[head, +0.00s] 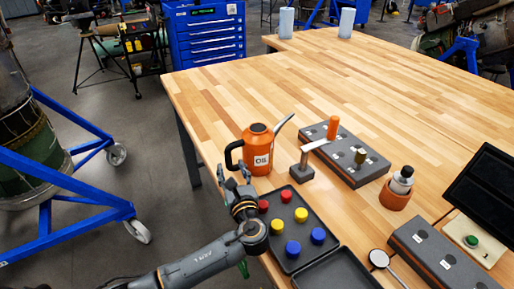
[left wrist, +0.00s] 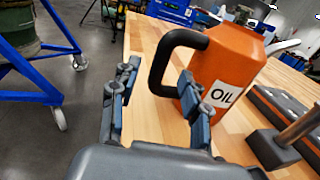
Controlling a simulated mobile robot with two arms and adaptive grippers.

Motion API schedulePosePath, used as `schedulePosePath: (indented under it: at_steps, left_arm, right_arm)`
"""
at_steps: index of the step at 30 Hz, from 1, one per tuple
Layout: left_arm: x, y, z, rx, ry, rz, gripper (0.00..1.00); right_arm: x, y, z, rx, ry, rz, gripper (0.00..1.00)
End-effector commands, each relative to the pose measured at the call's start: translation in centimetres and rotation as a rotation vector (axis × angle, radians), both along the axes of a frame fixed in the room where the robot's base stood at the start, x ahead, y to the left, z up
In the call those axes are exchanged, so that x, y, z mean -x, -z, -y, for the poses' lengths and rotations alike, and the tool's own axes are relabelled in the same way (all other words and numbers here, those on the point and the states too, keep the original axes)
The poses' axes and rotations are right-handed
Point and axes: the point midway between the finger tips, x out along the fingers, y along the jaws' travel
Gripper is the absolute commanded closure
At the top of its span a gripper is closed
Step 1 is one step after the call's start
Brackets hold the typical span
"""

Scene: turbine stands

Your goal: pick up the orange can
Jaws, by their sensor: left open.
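The orange can (head: 258,150) is an oil can with a black handle, a thin spout and a white "OIL" label. It stands upright on the wooden table near its left edge. My left gripper (head: 238,180) is just in front of the can, on its handle side. In the left wrist view the can (left wrist: 232,62) is at the upper right, and the jaws (left wrist: 155,105) are open and empty. The black handle (left wrist: 160,65) shows beyond and between the fingers. I cannot tell whether a finger touches it. My right gripper is not in view.
A dark tray (head: 275,215) with red, yellow and blue knobs lies right of my left gripper. A small hammer-like tool (head: 302,172) stands right of the can, before a grey block (head: 345,160).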

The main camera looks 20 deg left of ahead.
Motion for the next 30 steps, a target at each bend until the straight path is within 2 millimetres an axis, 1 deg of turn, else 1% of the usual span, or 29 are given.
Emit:
schedulePosePath:
  at_steps: [5, 9, 13, 16, 22, 23, 24, 26, 27, 29, 30]
  left_arm:
    - [-1.0, -0.2, -0.8, 0.0, -0.002, 0.0, 0.54]
    - [-2.8, -0.3, -2.0, -0.001, -0.002, 0.0, 0.54]
    - [-4.1, 0.0, -3.0, -0.001, -0.002, -0.001, 0.54]
    - [-4.6, 0.1, -3.3, 0.001, -0.001, 0.0, 0.54]
    - [-4.6, 0.1, -3.3, 0.002, -0.001, 0.0, 0.54]
    - [-4.6, 0.1, -3.3, 0.002, -0.001, 0.0, 0.58]
    - [-4.6, 0.1, -3.3, 0.001, 0.0, 0.0, 0.66]
    - [-4.6, 0.1, -3.3, 0.002, 0.0, -0.001, 0.78]
    - [-4.6, 0.1, -3.3, 0.002, 0.0, -0.001, 0.86]
    - [-4.6, 0.1, -3.3, 0.002, 0.0, -0.001, 0.98]
    - [-4.6, 0.1, -3.3, 0.002, 0.0, -0.001, 1.0]
  right_arm:
    - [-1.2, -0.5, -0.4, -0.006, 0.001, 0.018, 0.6]
    - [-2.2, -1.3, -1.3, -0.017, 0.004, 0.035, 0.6]
    - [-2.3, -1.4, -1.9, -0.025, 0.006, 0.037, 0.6]
    - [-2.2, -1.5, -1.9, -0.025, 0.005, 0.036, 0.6]
    - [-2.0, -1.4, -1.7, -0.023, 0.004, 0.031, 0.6]
    - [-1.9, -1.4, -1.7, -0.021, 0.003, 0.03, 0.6]
    - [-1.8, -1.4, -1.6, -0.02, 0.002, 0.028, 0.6]
    - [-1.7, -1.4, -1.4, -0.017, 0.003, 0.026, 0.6]
    - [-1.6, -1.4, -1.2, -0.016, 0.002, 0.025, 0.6]
    - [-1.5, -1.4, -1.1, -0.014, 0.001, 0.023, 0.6]
    - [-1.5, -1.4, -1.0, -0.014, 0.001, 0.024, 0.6]
